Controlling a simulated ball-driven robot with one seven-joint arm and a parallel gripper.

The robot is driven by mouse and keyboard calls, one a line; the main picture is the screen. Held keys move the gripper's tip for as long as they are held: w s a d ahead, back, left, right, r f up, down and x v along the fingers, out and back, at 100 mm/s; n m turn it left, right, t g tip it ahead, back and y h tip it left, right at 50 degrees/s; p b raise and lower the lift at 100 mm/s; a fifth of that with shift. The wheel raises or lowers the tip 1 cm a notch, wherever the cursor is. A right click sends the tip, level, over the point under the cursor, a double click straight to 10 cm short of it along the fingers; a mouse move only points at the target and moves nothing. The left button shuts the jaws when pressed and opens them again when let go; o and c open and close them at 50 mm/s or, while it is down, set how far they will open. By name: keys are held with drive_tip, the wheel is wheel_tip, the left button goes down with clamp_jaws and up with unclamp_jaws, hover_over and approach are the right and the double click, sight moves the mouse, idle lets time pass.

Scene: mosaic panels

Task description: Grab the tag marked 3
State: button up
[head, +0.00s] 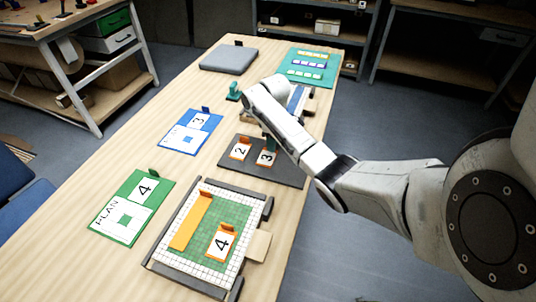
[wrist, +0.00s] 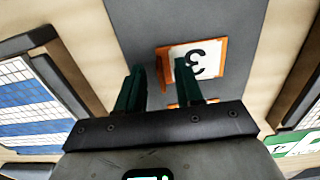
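The tag marked 3 (head: 266,158) is a white label with an orange edge on the dark grey mat. It also shows in the wrist view (wrist: 209,59), upside down. My gripper (wrist: 160,72) is open, with a clear gap between its dark green fingers. The right finger overlaps the left part of the tag in the wrist view; I cannot tell whether it touches. In the head view my arm's end is just above the tag. The tag marked 2 (head: 240,149) lies to its left on the same mat (head: 285,176).
A green tiled panel with a tag marked 4 (head: 221,243) and an orange strip (head: 191,222) lies in front. Plan cards, blue (head: 190,133) and green (head: 131,208), lie at left. A grey pad (head: 229,60) and teal board (head: 309,67) are at the back.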

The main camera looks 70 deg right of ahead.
drive_tip(key=shift+c, duration=0.3)
clamp_jaws()
